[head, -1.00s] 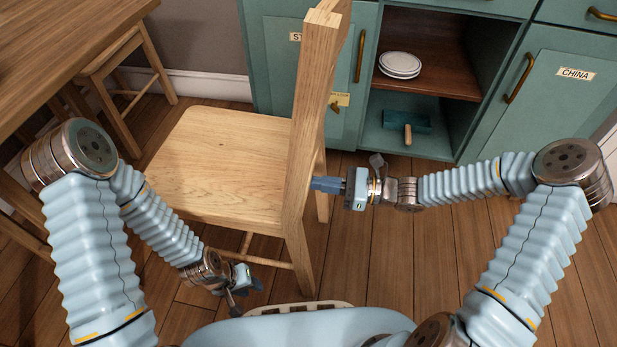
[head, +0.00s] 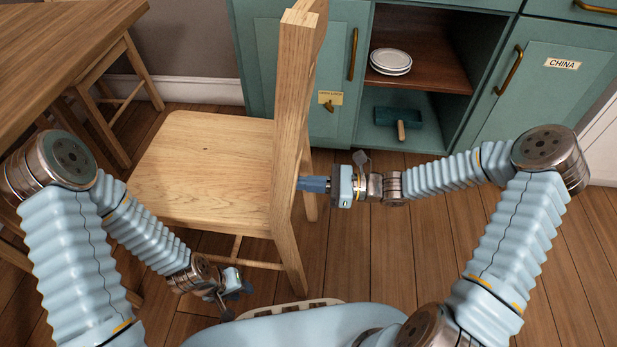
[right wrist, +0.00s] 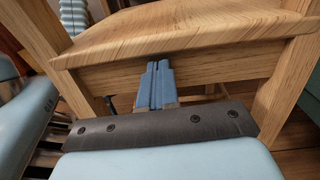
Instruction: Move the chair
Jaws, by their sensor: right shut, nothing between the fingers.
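The light wooden chair (head: 205,165) stands on the floor in the middle left of the head view, its seat toward the table and its tall back toward my right gripper. My right gripper (head: 303,184) is shut with nothing between its fingers, and its tips are at the chair back's side. In the right wrist view the shut blue fingers (right wrist: 157,80) point at the wooden rail under the edge of the chair seat (right wrist: 180,30); I cannot tell whether they touch. My left gripper (head: 238,297) is low in front of the chair, near its lower rungs; its fingers are too small to judge.
A wooden table (head: 60,50) is at the upper left, with another wooden seat (head: 112,60) beside it. A green cabinet (head: 345,110) stands behind the chair, holding white plates (head: 390,62) and a teal brush (head: 398,120). Wooden floor (head: 390,255) is clear at the right.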

